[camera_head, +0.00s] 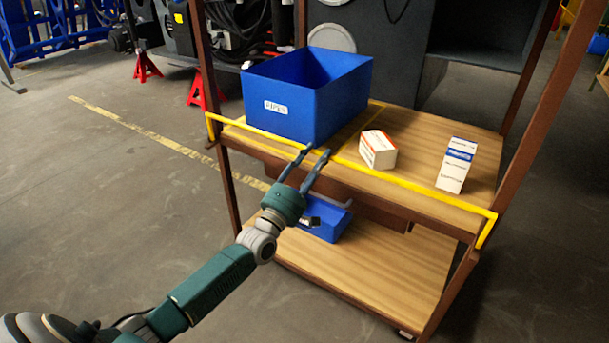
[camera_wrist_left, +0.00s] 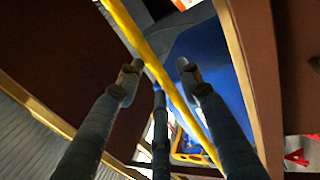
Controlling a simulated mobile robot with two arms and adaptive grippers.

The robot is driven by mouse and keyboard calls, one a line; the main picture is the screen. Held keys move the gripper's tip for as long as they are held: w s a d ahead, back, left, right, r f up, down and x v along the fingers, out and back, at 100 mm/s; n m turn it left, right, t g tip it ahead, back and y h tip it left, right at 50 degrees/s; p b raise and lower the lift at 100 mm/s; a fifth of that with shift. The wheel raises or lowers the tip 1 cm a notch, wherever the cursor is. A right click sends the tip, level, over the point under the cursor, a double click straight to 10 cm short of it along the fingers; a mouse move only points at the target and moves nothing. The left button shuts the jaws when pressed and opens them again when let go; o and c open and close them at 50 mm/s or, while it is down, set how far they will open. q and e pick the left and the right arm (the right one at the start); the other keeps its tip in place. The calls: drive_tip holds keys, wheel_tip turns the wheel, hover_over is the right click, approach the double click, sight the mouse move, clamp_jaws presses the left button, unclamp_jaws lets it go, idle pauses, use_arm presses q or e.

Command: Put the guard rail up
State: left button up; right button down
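The guard rail (camera_head: 400,181) is a thin yellow bar running along the front of the cart's upper wooden shelf (camera_head: 428,133). It has a short bent yellow piece at each end, near the brown posts. My left gripper (camera_head: 318,150) is at the rail, left of its middle, with its fingers apart. In the left wrist view the rail (camera_wrist_left: 140,45) runs diagonally across the space between the spread fingers (camera_wrist_left: 160,70). I cannot tell whether a finger touches it. My right gripper is in neither view.
A blue bin (camera_head: 325,100) stands on the upper shelf behind the rail, with a red-and-white box (camera_head: 378,149) and a blue-and-white box (camera_head: 456,165). A smaller blue bin (camera_head: 325,222) is on the lower shelf (camera_head: 375,275). Open floor (camera_head: 110,200) lies left.

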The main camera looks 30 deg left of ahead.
use_arm(q)
drive_tip(key=v, duration=0.9)
drive_tip(key=shift+s, duration=0.3)
drive_tip(key=shift+f, duration=0.1)
